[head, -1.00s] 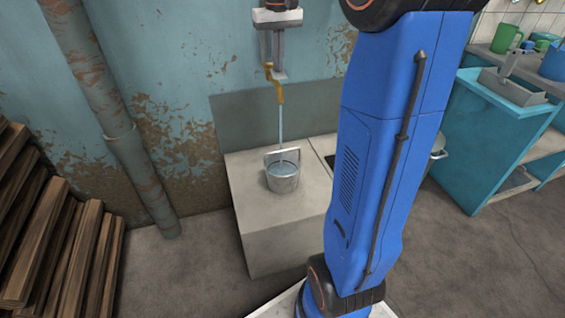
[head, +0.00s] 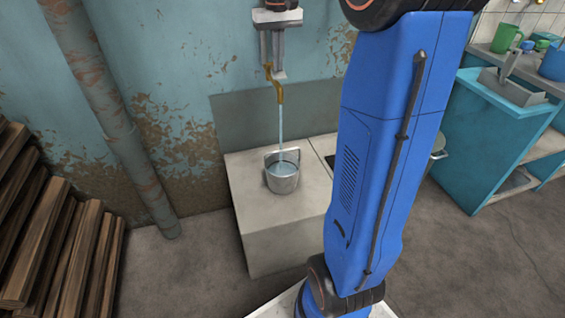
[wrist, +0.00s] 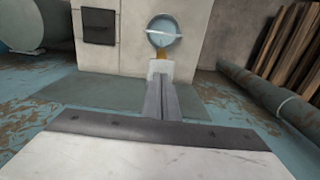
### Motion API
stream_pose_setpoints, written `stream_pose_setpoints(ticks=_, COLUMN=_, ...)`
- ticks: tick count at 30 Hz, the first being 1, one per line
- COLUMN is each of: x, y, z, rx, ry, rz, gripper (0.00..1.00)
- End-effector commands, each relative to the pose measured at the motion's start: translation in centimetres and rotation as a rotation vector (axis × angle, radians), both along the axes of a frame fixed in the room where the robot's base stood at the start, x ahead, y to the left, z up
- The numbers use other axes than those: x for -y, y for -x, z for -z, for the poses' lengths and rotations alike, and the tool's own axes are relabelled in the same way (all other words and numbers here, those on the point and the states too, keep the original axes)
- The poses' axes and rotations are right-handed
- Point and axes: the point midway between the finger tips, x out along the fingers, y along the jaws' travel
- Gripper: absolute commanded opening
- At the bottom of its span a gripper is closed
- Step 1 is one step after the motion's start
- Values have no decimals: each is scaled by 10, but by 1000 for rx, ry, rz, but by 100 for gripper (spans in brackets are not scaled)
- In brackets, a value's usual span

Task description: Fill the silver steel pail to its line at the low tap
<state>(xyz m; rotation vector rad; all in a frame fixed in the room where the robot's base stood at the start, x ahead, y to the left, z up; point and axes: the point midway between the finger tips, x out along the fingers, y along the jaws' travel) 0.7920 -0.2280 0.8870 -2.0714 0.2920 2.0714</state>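The silver steel pail (head: 283,184) stands upright on a pale concrete block (head: 250,215) under the brass tap (head: 279,94). A thin stream of water (head: 280,125) falls from the spout into it. My gripper (head: 272,72) points down at the top of the tap. In the wrist view its narrow fingers (wrist: 160,72) overlap the tap, so their contact and opening are unclear.
A rusty pipe (head: 125,150) runs down the wall at left, beside stacked wooden boards (head: 60,240). A teal cabinet (head: 490,135) stands at right, with a green mug (head: 507,38) on the shelf behind. A dark square (wrist: 98,25) lies in the block's top. My blue arm hides part of the block.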

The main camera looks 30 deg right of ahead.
Motion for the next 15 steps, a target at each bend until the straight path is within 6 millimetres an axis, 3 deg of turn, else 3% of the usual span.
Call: stream_pose_setpoints(ticks=15, x=0, y=0, z=-7, rx=0, ry=0, rz=0, gripper=0)
